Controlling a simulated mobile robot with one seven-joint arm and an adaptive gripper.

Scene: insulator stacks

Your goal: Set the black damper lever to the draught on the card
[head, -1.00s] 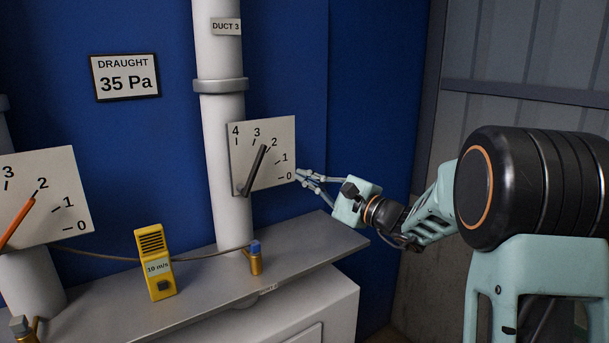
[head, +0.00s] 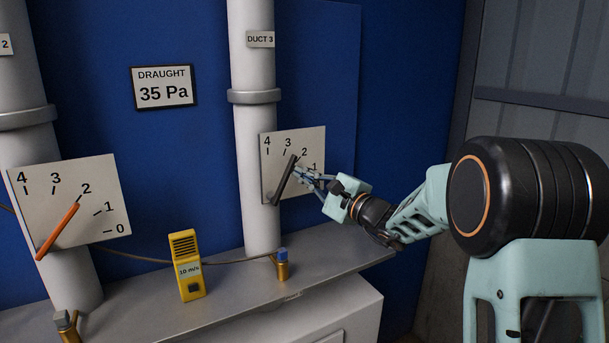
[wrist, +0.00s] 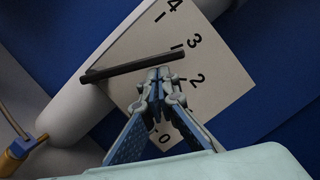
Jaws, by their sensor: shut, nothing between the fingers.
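The black damper lever (head: 284,180) is on the white dial plate (head: 274,143) of duct 3. Its tip points between 2 and 3. In the wrist view the lever (wrist: 130,68) lies across the plate (wrist: 225,75). My gripper (head: 299,174) is at the plate, just right of the lever, on the side of the lower numbers. In the wrist view its fingertips (wrist: 159,74) are together with nothing between them, right beside the lever's edge. I cannot tell whether they touch it. The card (head: 164,88) on the blue wall reads "DRAUGHT 35 Pa".
A second dial plate (head: 105,175) with an orange lever (head: 58,231) near 2 stands at left. A yellow meter (head: 187,265) reading "10 m/s" and a brass fitting (head: 282,268) with a blue top are on the grey shelf (head: 235,290) below.

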